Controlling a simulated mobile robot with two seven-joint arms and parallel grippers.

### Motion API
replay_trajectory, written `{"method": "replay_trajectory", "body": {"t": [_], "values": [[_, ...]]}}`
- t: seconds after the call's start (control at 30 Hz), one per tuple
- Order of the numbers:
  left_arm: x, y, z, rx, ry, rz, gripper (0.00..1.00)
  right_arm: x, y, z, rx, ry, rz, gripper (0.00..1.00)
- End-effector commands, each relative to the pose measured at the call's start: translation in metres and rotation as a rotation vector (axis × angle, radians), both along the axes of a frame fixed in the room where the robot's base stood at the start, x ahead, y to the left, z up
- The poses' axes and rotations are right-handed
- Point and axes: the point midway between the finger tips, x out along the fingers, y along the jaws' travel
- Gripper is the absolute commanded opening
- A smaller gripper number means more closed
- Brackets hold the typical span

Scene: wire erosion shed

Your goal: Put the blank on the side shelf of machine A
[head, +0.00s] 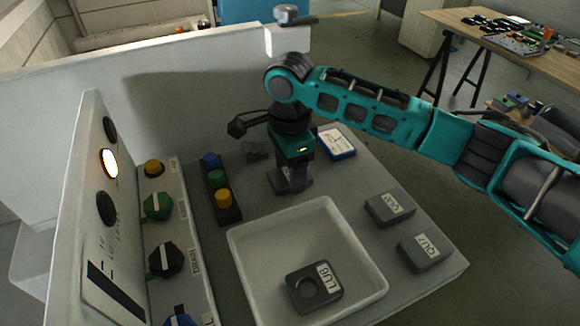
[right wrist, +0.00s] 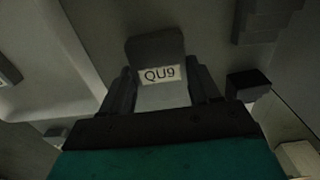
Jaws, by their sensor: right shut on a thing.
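My right gripper (head: 290,182) is shut on a grey blank labelled QU9, which shows between the two fingers in the right wrist view (right wrist: 157,75). In the head view the gripper points down, low over the light grey side shelf (head: 290,205), behind the white tray. The fingers largely hide the blank there, and I cannot tell whether it touches the shelf. My left gripper is not in view.
The white tray (head: 245,250) fills the shelf's front. Two labelled grey blocks (head: 390,208) (head: 425,251) lie right of it. A blue-edged card (head: 337,142) lies behind. A button strip (head: 221,188) and a panel with knobs and a lit lamp (head: 110,163) stand left. A workbench (head: 500,50) is farther off.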

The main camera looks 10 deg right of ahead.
Motion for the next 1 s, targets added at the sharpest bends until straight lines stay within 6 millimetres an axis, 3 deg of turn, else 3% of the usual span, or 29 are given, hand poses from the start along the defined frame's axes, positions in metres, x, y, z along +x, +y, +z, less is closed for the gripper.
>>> {"method": "replay_trajectory", "body": {"t": [0.3, 0.33, 0.5, 0.6, 0.87, 1.0], "values": [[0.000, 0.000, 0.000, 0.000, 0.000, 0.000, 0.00, 0.001, 0.001, -0.001, 0.004, -0.002, 0.001, 0.00], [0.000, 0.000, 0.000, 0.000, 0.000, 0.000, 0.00, 0.000, 0.000, -0.002, 0.001, 0.000, 0.000, 0.63], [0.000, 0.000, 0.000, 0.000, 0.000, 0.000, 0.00, 0.000, 0.000, -0.002, 0.001, 0.000, 0.001, 0.80], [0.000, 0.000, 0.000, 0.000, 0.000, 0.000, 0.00, 0.000, 0.000, -0.002, 0.001, 0.000, 0.001, 0.87], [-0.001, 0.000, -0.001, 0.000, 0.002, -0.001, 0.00, 0.000, 0.000, 0.001, 0.000, -0.002, 0.001, 0.87], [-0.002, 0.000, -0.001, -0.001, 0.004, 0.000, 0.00, 0.001, 0.001, 0.016, 0.003, -0.003, 0.002, 0.87]]}}
